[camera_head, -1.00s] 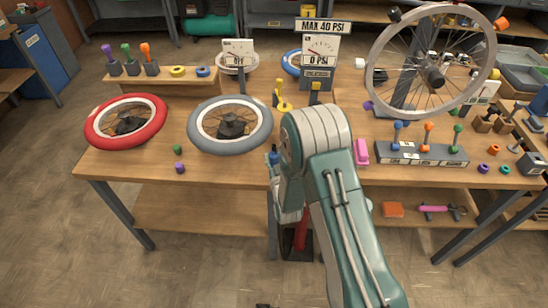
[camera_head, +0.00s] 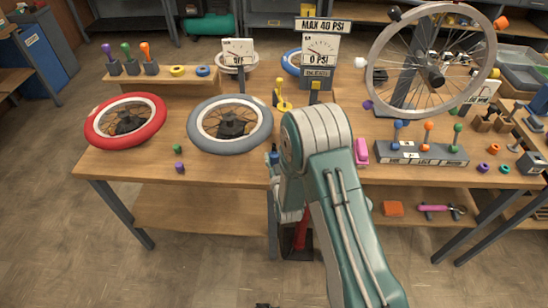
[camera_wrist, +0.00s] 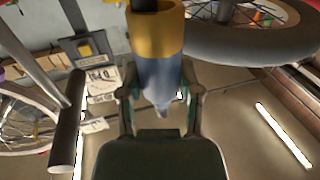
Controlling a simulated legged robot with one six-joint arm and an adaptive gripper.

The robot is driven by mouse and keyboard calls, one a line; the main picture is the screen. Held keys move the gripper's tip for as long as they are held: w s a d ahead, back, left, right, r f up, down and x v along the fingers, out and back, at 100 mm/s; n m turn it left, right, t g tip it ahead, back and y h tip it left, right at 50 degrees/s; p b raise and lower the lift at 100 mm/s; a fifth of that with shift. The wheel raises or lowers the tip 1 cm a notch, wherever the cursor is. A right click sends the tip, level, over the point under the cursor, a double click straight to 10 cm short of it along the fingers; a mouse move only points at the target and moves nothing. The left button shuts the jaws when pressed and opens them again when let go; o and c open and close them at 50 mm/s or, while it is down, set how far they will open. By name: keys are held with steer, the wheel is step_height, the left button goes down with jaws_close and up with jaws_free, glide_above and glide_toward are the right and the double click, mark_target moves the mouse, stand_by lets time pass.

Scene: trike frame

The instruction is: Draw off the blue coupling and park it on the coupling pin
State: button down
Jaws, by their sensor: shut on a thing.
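The blue coupling (camera_wrist: 158,80) shows in the wrist view, directly below a yellow collar (camera_wrist: 154,35) with a dark top. The coupling and the collar are in line and touch in the picture. My gripper (camera_wrist: 160,105) has a finger on each side of the coupling's lower part and is shut on it. In the head view a small blue part (camera_head: 273,157) shows left of my arm at the table's front edge; my fingers are hidden there. A yellow upright pin on a yellow base (camera_head: 282,97) stands behind my arm. I cannot tell whether it is the coupling pin.
A red-tyred wheel (camera_head: 126,97) and a grey-tyred wheel (camera_head: 212,147) lie on the table at left. The gauge (camera_head: 320,47) reads 0 PSI under a MAX 40 PSI sign. A large spoked wheel (camera_head: 476,88) stands at right. A grey lever block (camera_head: 405,157) is below it.

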steer(key=shift+f, duration=1.6)
stand_by(0.3)
steer(key=shift+c, duration=1)
jaws_free()
steer(key=shift+f, duration=0.1)
steer(key=v, duration=1.2)
steer(key=shift+w, duration=0.1)
